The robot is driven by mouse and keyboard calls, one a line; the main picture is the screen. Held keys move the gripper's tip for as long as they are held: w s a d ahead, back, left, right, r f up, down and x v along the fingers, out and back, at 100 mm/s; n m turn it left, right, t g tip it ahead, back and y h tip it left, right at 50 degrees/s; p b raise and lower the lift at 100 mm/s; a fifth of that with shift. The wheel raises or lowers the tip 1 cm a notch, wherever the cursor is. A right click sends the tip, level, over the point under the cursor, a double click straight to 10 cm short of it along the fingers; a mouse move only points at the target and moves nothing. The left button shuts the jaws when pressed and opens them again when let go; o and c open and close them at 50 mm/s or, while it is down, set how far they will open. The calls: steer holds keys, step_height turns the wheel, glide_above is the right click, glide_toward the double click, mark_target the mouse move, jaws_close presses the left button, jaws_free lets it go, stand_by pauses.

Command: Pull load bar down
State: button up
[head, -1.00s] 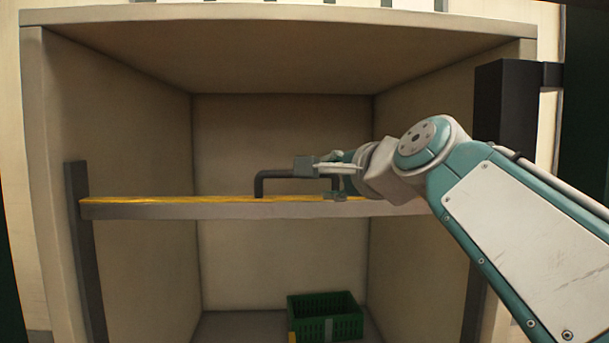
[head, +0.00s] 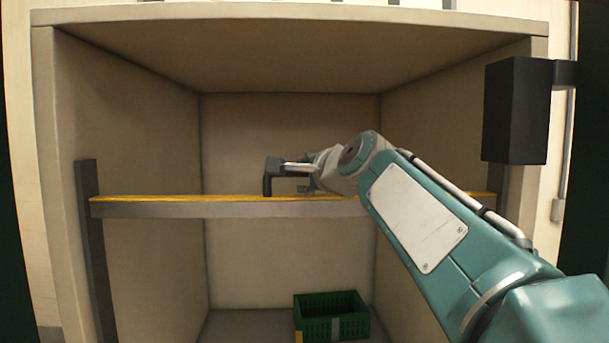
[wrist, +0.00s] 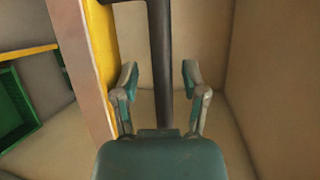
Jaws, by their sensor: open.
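The load bar (head: 225,208) is a grey beam with a yellow top, level across the opening of a beige bay. It also shows in the wrist view (wrist: 102,60), running along the left. A dark handle (head: 267,184) stands on the bar, partly hidden by my gripper. In the wrist view the handle (wrist: 159,55) runs lengthwise between my fingers. My gripper (head: 280,174) is at the handle just above the bar. Its two fingers (wrist: 159,75) are apart, one on each side of the handle, with gaps showing.
A green crate (head: 331,316) sits on the bay floor below the bar. A dark upright (head: 87,240) stands at the bar's left end. A black box (head: 515,110) is mounted at the upper right. The space under the bar is clear at the left.

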steer(key=shift+c, duration=0.4)
jaws_close()
steer(key=shift+f, duration=0.1)
